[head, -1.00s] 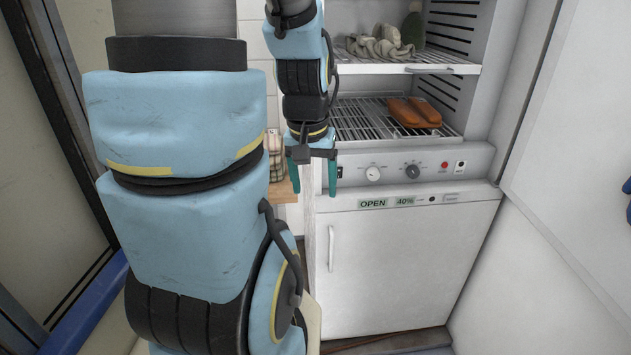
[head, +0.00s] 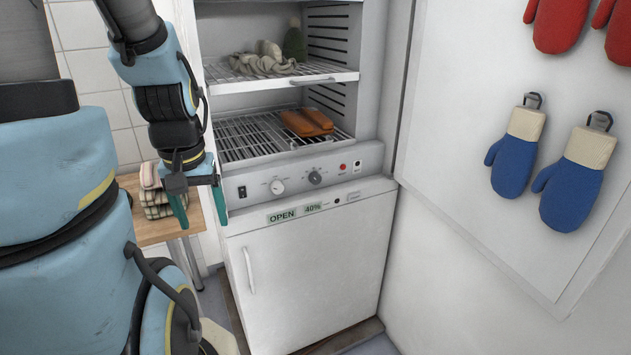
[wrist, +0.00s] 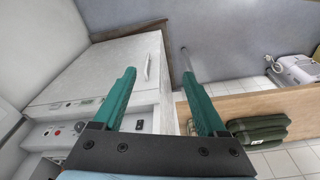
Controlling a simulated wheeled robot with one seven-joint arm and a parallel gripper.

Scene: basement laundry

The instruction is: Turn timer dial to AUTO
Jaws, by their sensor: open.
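The control panel on the white cabinet's front carries a white dial (head: 277,186) and, to its right, a dark dial (head: 315,178). Their lettering is too small to read, so I cannot tell which is the timer or where AUTO lies. In the wrist view the panel is at the lower left, with a pale knob (wrist: 80,126) partly close to my left finger. My gripper (head: 202,219) is open and empty, its two green fingers pointing down, left of the panel and apart from both dials. It also shows in the wrist view (wrist: 158,62).
Below is a closed white door (head: 315,260). A wooden table (head: 150,225) with folded cloths (head: 158,196) stands left. Blue mitts (head: 572,185) hang on the right wall.

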